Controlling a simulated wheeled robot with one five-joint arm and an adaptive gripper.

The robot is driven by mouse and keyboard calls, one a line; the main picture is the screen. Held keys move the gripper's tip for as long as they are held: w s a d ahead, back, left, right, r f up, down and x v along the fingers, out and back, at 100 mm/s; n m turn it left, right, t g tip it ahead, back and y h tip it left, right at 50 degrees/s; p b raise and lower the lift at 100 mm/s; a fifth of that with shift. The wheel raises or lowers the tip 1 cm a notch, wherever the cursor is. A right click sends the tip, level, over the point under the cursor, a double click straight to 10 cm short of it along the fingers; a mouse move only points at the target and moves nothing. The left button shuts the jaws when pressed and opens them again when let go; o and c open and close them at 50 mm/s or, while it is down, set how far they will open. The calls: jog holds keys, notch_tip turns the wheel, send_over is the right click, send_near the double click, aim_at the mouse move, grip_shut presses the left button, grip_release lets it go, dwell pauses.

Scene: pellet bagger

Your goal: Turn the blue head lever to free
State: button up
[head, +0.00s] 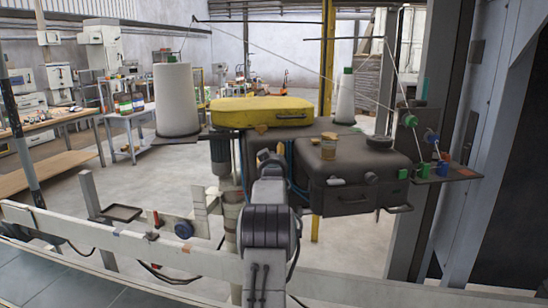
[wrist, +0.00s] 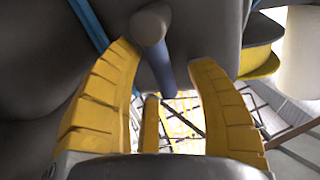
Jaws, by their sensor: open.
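In the wrist view a short lever (wrist: 160,62) with a bluish-grey shaft and a rounded grey-brown end sticks out from the dark machine head. I take it to be the blue head lever. My gripper (wrist: 166,58) is open, with its yellow ribbed fingers on either side of the shaft in the picture. The left fingertip appears close to the lever's rounded end; I cannot tell whether it touches. The right finger stands apart from the shaft. In the head view my arm hides the gripper and the lever in front of the machine head (head: 365,160).
A yellow cover (head: 262,111) tops the machine head, with a white thread cone (head: 176,100) on its left and another (head: 346,98) behind. A pale rail (head: 150,255) crosses in front. Blue strips (wrist: 88,22) run beside the head. A grey column (head: 440,130) stands right.

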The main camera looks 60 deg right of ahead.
jog(key=shift+o, duration=0.2)
grip_shut()
dwell(0.3)
jog(key=shift+w+a+f+n+b, duration=0.1)
jog(key=shift+f+n+b, duration=0.15)
jog(key=shift+b, duration=0.85)
jog(key=shift+n+b, duration=0.25)
jog(key=shift+b, duration=0.35)
jog(key=n+b, duration=0.1)
jog(key=b, duration=0.1)
jog(key=n+b, duration=0.1)
jog(key=b, duration=0.2)
jog(key=shift+w+a+f+t, duration=0.1)
jog(key=shift+w+a+t, duration=0.2)
jog(key=shift+w+a, duration=0.1)
jog(key=shift+w+a+f+n+t+h+b, duration=0.15)
jog(key=shift+w+a+n+b, duration=0.15)
jog(key=shift+n+b, duration=0.75)
jog(key=shift+w+a+n+t+h+b, duration=0.2)
jog(key=shift+w+n+b, duration=0.15)
jog(key=shift+n+b, duration=0.65)
jog(key=shift+w+a+f+n+t+h+b, duration=0.1)
jog(key=shift+w+a+n+t+h+b, duration=0.2)
jog(key=shift+n+b, duration=0.7)
jog(key=shift+w+n+p, duration=0.1)
jog(key=shift+n+p, duration=0.25)
jog(key=shift+n, duration=0.1)
